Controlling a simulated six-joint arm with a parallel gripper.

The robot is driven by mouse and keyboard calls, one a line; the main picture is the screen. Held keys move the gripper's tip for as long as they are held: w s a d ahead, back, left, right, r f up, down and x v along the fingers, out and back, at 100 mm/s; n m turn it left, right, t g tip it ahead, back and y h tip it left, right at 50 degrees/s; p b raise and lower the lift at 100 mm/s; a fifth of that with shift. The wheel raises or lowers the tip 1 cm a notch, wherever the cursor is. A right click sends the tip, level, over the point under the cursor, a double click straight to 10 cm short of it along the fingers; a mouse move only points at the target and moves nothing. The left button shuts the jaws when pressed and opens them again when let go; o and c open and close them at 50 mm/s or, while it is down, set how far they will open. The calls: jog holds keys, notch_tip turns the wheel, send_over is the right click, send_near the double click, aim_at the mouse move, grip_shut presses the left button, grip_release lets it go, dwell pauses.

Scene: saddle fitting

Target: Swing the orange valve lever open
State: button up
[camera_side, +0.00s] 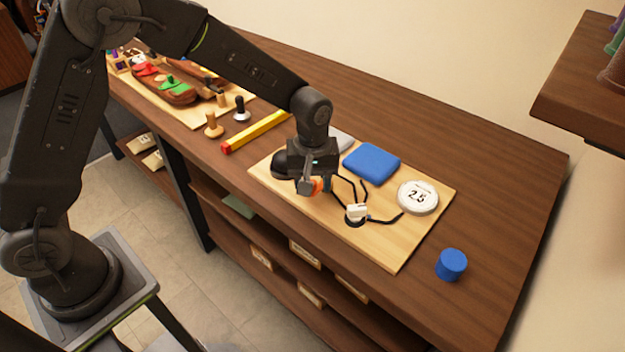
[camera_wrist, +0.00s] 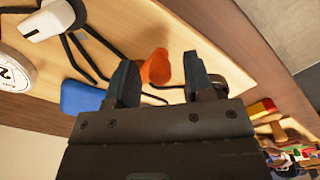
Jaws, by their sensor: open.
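An orange lever (camera_side: 318,186) shows just beside my gripper in the side view, partly hidden by it. In the wrist view the orange lever (camera_wrist: 156,66) lies between my two fingers, nearer the left one. My gripper (camera_wrist: 163,82) is open, its two dark fingers apart, and it is over the left part of the light wooden board (camera_side: 398,253). I cannot tell whether a finger touches the lever. The valve body under the lever is mostly hidden by my gripper.
On the board are a blue pad (camera_side: 371,163), a round white disc marked with a number (camera_side: 418,197), a white piece (camera_side: 356,211) and thin black rods. A blue cylinder (camera_side: 451,264) stands right of the board. A yellow bar with a red end (camera_side: 257,131) lies left.

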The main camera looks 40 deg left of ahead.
grip_shut()
jog(key=shift+a, duration=0.1)
dwell(0.3)
jog(key=m, duration=0.1)
jog(key=a+m, duration=0.1)
jog(key=shift+w+m, duration=0.1)
jog(key=shift+m, duration=0.3)
jog(key=m, duration=0.2)
jog(key=a+m, duration=0.1)
jog(key=shift+w+a+m, duration=0.2)
jog(key=shift+w+m, duration=0.1)
jog(key=shift+m, duration=0.1)
jog(key=m, duration=0.1)
jog(key=w+a+m, duration=0.1)
jog(key=m, duration=0.3)
jog(key=shift+w+a, duration=0.25)
jog(key=shift+w, duration=0.05)
jog(key=shift+m, duration=0.3)
jog(key=shift+r, duration=0.1)
grip_release()
